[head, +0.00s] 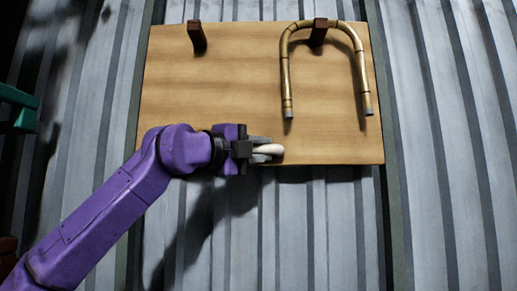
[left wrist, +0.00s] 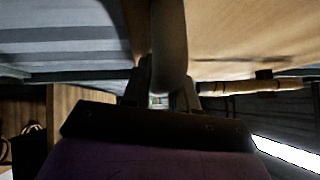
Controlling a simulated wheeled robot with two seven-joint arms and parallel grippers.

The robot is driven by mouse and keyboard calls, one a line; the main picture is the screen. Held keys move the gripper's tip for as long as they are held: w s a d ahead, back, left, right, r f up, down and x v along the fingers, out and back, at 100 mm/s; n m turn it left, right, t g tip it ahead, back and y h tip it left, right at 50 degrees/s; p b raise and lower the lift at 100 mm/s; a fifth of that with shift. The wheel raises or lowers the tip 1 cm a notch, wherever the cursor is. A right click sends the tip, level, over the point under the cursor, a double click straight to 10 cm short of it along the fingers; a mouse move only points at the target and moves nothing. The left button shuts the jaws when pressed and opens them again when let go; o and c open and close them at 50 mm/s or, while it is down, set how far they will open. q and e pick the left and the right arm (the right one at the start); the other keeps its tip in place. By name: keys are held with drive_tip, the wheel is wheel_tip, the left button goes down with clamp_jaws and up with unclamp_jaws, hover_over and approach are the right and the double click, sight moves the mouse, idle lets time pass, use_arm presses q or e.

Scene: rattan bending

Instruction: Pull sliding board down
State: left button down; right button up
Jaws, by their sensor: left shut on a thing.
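The sliding board (head: 220,85) is a light wooden panel against the corrugated metal wall in the head view. A pale rounded handle (head: 270,149) sits at its lower edge, near the middle. My left gripper (head: 262,150) is shut on this handle. In the left wrist view the handle (left wrist: 169,50) runs up between the fingers, and the board (left wrist: 235,40) is at the upper right. The fingers hide part of the handle. My right gripper is not in view.
Two dark pegs stick out of the board, a left one (head: 197,37) and a right one (head: 318,31). A bent U-shaped rattan piece (head: 286,75) hangs over the right peg, ends down. The corrugated wall (head: 320,230) below the board is clear. A teal object (head: 18,108) is at the left edge.

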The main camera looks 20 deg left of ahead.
use_arm(q)
drive_tip(key=shift+f+b, duration=1)
drive_tip(key=shift+f, duration=0.75)
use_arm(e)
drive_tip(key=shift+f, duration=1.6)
use_arm(q)
drive_tip(key=c, duration=1)
unclamp_jaws()
drive_tip(key=shift+a+r, duration=0.1)
drive_tip(key=b, duration=0.1)
approach(259, 164)
drive_tip(key=s, duration=0.1)
drive_tip(key=s+d, duration=0.1)
drive_tip(key=s, duration=0.2)
drive_tip(key=shift+s+d+f, duration=0.25)
drive_tip(key=shift+f, duration=0.15)
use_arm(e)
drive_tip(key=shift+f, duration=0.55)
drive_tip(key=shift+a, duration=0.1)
